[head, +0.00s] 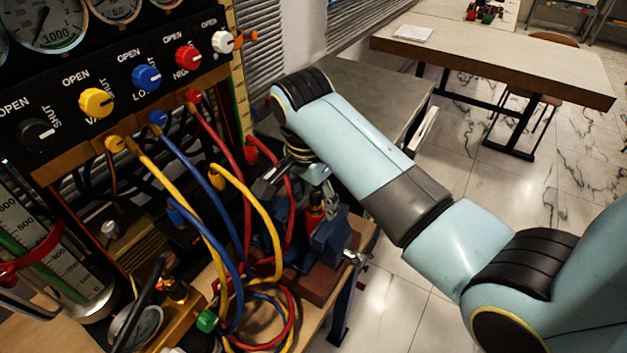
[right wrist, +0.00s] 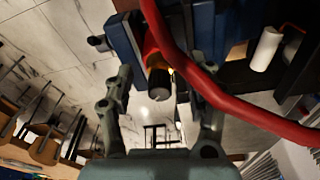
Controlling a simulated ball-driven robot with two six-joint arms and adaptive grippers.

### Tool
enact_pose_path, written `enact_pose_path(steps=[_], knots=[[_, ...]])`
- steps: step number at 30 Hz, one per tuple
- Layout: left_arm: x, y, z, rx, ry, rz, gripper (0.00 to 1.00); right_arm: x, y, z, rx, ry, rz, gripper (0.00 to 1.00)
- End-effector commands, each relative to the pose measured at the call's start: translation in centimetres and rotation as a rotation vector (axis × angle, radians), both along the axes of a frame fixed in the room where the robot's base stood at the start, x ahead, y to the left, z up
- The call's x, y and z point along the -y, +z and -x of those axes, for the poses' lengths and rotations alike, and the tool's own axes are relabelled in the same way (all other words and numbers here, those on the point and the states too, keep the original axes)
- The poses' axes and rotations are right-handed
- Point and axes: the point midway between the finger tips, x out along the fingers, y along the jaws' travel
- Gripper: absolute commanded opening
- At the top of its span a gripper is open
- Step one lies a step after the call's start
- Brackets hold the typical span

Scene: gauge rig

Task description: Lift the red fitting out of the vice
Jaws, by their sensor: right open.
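The red fitting (head: 315,214) stands in the blue vice (head: 331,238) at the front of the bench. My right gripper (head: 300,188) is just above it, open, its fingers partly hidden by hoses and its own wrist. In the right wrist view the fitting (right wrist: 152,50) shows a red-orange body and a dark end, lying between the spread fingers of the right gripper (right wrist: 160,80) without visible contact. The vice (right wrist: 125,35) shows beside it. A red hose crosses in front of part of the fitting. My left gripper is not in view.
Red, blue and yellow hoses (head: 268,215) hang from the valve panel (head: 120,85) close beside my right gripper. A red hose (right wrist: 235,100) runs across the right finger side in the wrist view. A grey table (head: 365,95) stands behind; floor right of the vice is clear.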

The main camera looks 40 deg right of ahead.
Motion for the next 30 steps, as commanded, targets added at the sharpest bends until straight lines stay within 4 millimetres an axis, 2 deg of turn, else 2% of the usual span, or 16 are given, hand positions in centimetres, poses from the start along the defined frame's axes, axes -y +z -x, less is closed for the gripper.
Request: enact_pose_path(steps=[11, 21, 24, 27, 28, 30], knots=[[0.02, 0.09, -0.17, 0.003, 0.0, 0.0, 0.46, 0.1, -0.6, 0.01, 0.0, 0.0, 0.0, 0.55], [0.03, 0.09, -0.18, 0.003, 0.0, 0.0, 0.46, 0.09, -0.59, 0.03, -0.001, 0.001, 0.0, 0.1], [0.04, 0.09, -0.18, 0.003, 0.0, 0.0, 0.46, 0.08, -0.61, 0.04, -0.001, 0.001, 0.0, 0.0], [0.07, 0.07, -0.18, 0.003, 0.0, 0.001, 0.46, 0.09, -0.63, 0.06, -0.002, 0.001, 0.0, 0.0], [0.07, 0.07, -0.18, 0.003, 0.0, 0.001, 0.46, 0.08, -0.63, 0.07, -0.002, 0.001, 0.0, 0.25], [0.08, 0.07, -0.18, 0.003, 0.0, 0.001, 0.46, 0.08, -0.64, 0.08, -0.002, 0.001, 0.0, 0.16]])
